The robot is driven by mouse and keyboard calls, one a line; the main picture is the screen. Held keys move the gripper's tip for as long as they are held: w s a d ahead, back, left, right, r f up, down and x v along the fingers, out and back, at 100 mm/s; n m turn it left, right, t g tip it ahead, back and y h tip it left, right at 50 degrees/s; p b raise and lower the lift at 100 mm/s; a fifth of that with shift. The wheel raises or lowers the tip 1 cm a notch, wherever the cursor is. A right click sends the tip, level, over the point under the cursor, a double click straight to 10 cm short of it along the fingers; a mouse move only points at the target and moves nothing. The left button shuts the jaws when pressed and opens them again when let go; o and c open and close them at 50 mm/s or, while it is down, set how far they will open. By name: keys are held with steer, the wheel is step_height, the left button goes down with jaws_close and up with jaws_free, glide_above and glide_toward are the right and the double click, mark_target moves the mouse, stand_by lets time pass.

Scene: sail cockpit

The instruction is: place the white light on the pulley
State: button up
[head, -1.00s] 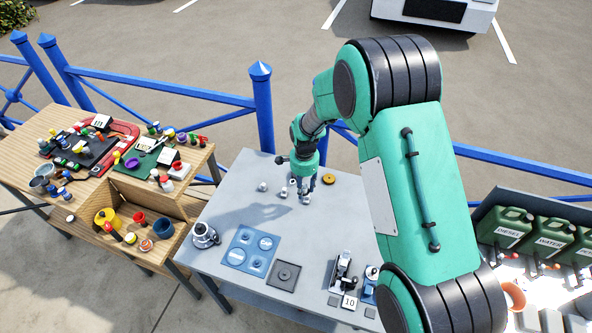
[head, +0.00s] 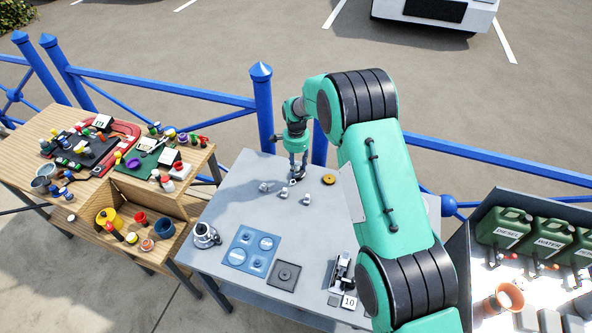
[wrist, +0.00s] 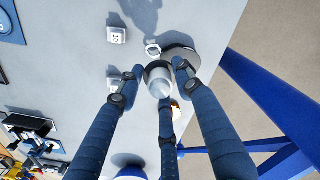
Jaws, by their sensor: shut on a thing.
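My gripper (head: 297,176) is over the back part of the grey table. In the wrist view its dark blue fingers (wrist: 155,85) are shut around a pale, rounded piece (wrist: 158,80), which looks like the white light. A grey disc (wrist: 184,56) lies just beyond the held piece, partly hidden by a finger. I cannot tell for sure whether it is the pulley, or whether the held piece touches it. An orange-yellow disc (head: 329,179) lies on the table to the right of my gripper.
Small white pieces (head: 284,194) (head: 306,198) (head: 264,187) stand on the table near my gripper. A blue tray (head: 236,257) and a dark square plate (head: 285,275) lie nearer the front. A blue railing post (head: 263,105) rises behind the table's back edge.

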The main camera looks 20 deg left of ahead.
steer(key=shift+w+a, duration=0.2)
steer(key=shift+w, duration=0.15)
steer(key=shift+f, duration=1.75)
steer(key=shift+f, duration=0.15)
steer(key=o, duration=1.1)
step_height(320, 180, up, 12)
steer(key=shift+r, duration=0.1)
